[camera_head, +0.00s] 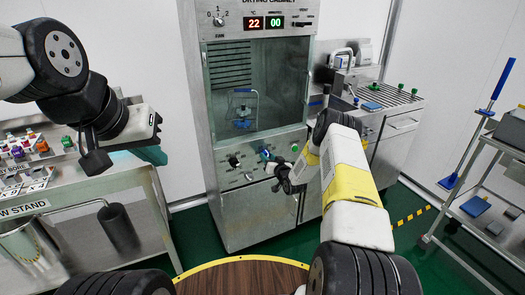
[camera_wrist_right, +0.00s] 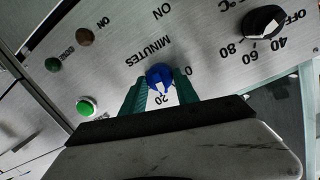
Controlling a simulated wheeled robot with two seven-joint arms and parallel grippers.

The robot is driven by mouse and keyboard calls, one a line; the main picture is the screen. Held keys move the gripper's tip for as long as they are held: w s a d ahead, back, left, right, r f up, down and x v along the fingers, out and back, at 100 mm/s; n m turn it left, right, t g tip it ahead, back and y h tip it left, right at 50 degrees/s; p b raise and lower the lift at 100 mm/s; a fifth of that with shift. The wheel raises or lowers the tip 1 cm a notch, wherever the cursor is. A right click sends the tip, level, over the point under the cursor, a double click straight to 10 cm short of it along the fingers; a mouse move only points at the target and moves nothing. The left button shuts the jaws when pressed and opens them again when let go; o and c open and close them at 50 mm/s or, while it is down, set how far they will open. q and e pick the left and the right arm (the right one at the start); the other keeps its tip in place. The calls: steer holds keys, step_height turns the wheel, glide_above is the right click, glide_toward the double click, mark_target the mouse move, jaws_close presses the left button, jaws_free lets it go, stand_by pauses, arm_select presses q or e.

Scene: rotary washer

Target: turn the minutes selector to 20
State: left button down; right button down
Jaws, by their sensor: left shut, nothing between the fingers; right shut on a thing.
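The minutes selector is a blue knob (camera_wrist_right: 160,76) on the steel panel of the drying cabinet (camera_head: 210,130). In the right wrist view its printed scale appears upside down, with 0 to the right of the knob and 20 below it. My right gripper (camera_wrist_right: 160,92) has its teal fingers on either side of the knob and is shut on it. In the head view this gripper (camera_head: 267,157) is at the panel, and the knob is hard to make out there. The minutes display (camera_head: 275,22) reads 00. My left gripper (camera_head: 153,155) is shut and empty, above the left stand.
A black temperature knob (camera_wrist_right: 264,21) and a green button (camera_wrist_right: 87,107) share the panel. A steel stand (camera_head: 85,186) with small coloured parts is at the left. A sink counter (camera_head: 385,100) and a trolley (camera_head: 480,215) are at the right.

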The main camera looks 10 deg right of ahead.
steer(key=shift+d+f+m, duration=0.1)
steer(key=shift+m, duration=1.3)
steer(key=c, duration=0.9)
jaws_free()
steer(key=shift+v, duration=3.9)
steer(key=shift+d, duration=0.1)
